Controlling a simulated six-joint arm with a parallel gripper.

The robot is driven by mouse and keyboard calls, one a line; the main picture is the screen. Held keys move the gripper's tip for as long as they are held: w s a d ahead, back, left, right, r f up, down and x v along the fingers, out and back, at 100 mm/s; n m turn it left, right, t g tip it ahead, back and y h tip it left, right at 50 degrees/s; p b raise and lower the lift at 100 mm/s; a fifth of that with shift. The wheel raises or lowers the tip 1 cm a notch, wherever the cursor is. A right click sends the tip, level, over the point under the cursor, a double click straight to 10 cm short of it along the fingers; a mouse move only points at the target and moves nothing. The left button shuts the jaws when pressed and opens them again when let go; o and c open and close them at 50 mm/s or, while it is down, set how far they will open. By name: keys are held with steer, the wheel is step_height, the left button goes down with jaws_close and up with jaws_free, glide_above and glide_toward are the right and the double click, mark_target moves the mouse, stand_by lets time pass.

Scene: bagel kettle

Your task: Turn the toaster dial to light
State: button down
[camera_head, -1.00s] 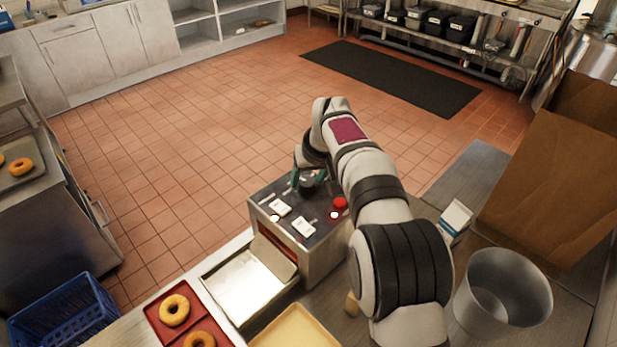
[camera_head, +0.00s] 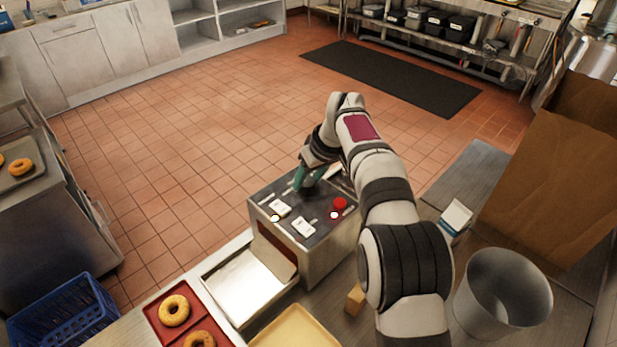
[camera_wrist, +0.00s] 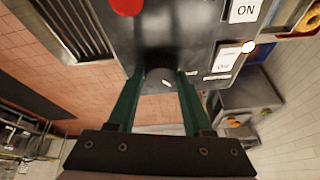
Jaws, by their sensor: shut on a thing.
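The toaster (camera_head: 322,255) is a metal box with a dark top panel on the counter. Its dark round dial (camera_wrist: 160,78) shows in the wrist view between the green fingers of my gripper (camera_wrist: 160,85), with a small pale mark on it. In the head view the dial (camera_head: 309,183) is partly hidden by my gripper (camera_head: 306,180), which reaches down onto the panel's back part. My gripper is shut on the dial. The printed labels beside it are too small to read, so I cannot tell the dial's setting.
A red button (camera_head: 340,204) and white ON switches (camera_head: 280,207) sit on the same panel. A red tray (camera_head: 155,326) with bagels, a pale yellow tray (camera_head: 297,330), a metal bin (camera_head: 505,295) and a carton (camera_head: 456,218) stand around the toaster.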

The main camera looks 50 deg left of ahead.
mark_target(308, 181)
steer(key=shift+n+g, duration=0.9)
steer(key=shift+n, duration=1.3)
steer(key=shift+c, duration=1.6)
jaws_free()
steer(key=v, duration=0.3)
steer(key=shift+w+r, duration=0.15)
steer(key=w+d, duration=0.4)
steer(key=d, duration=0.7)
steer(key=shift+w+d, duration=0.1)
